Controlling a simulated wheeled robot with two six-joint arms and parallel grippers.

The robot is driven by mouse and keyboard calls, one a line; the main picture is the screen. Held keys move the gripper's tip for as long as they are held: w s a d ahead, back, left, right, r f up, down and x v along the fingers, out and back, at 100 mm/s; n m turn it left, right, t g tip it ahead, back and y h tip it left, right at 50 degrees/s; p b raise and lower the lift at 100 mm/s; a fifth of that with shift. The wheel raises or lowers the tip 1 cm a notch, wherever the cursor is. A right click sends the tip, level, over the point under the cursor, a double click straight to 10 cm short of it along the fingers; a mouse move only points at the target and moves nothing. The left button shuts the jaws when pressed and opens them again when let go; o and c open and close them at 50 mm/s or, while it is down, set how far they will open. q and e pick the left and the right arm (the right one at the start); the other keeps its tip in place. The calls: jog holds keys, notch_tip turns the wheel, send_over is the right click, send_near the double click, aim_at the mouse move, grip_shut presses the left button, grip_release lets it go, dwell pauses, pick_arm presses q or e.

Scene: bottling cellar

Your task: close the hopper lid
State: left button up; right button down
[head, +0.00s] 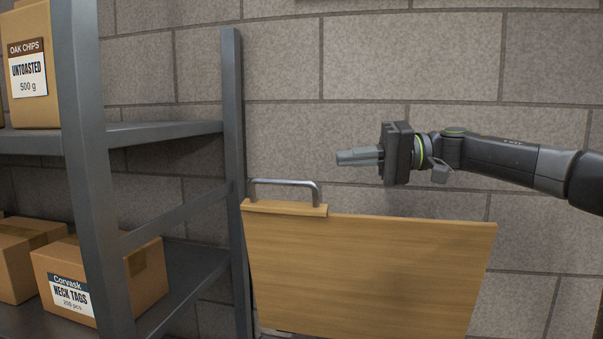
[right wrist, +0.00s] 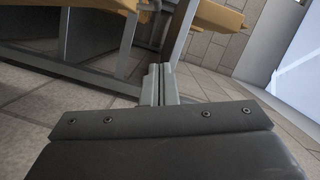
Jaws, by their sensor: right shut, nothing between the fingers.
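The hopper lid (head: 365,265) is a wooden panel that stands raised, its broad face toward me in the head view. A grey bar handle (head: 286,183) sits on a wooden strip at the lid's upper left corner. My right gripper (head: 340,158) is above the lid's top edge, right of the handle and apart from it. Its fingers point left and are shut with nothing between them. The shut fingers also show in the right wrist view (right wrist: 160,75). The hopper body below the lid is not clearly seen. My left gripper is not in view.
A grey metal shelf rack (head: 95,170) stands at the left, its post close to the lid's left edge. It holds cardboard boxes, among them a neck tags box (head: 115,285) and an oak chips box (head: 30,70). A block wall (head: 400,55) is behind.

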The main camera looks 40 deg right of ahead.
jog(key=w+a+p, duration=0.1)
jog(key=a, duration=0.2)
jog(key=a+f+p, duration=0.1)
jog(key=a, duration=0.2)
jog(key=w+a+f+p, duration=0.1)
jog(key=a, duration=0.2)
jog(key=shift+w+a+f+p, duration=0.15)
jog(key=shift+w+a+p, duration=0.2)
dwell(0.4)
